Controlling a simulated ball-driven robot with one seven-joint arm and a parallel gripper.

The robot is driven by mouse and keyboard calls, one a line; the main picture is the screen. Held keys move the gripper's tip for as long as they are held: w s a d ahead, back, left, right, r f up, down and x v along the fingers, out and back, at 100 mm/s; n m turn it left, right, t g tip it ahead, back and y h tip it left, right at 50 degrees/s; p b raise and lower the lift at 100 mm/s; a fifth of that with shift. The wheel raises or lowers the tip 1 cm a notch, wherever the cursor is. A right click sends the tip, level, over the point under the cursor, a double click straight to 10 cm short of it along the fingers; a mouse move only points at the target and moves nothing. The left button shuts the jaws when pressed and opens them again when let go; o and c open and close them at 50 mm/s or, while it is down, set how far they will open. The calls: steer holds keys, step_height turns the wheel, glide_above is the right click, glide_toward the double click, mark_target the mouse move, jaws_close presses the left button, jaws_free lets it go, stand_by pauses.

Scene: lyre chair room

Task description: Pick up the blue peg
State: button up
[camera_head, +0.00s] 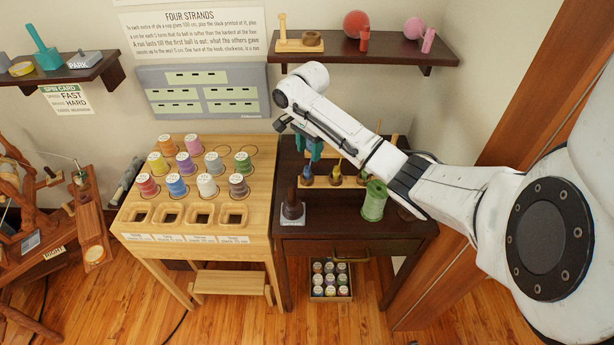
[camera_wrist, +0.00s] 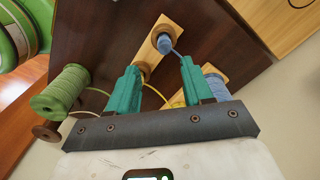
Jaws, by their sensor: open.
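My gripper (camera_wrist: 160,76) has two teal fingers set wide apart, with nothing between their tips. It hangs over the dark table, and its teal fingers (camera_head: 308,148) also show in the head view. A small blue peg-like piece (camera_wrist: 165,43) stands on a wooden strip just beyond the fingertips in the wrist view, apart from them, with a blue strand running towards the right finger. Another blue wound piece (camera_wrist: 215,86) is partly hidden behind the right finger. In the head view, a wooden rack (camera_head: 322,183) holds several small coloured pieces below my gripper; which is the blue peg is unclear there.
Green spools (camera_head: 375,200) (camera_wrist: 62,92) stand by the rack. A dark spindle-like piece (camera_head: 292,208) stands front left on the dark table (camera_head: 330,228). A light wooden table (camera_head: 190,232) with several thread spools is to the left. A shelf (camera_head: 350,50) is above.

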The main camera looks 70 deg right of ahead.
mark_target(307, 167)
steer(key=shift+w+d+f, duration=0.1)
steer(key=shift+w+f, duration=0.05)
steer(key=shift+f, duration=1.95)
steer(key=shift+w+d+f, duration=0.1)
steer(key=shift+w+f, duration=0.05)
steer(key=shift+f, duration=1.9)
jaws_close()
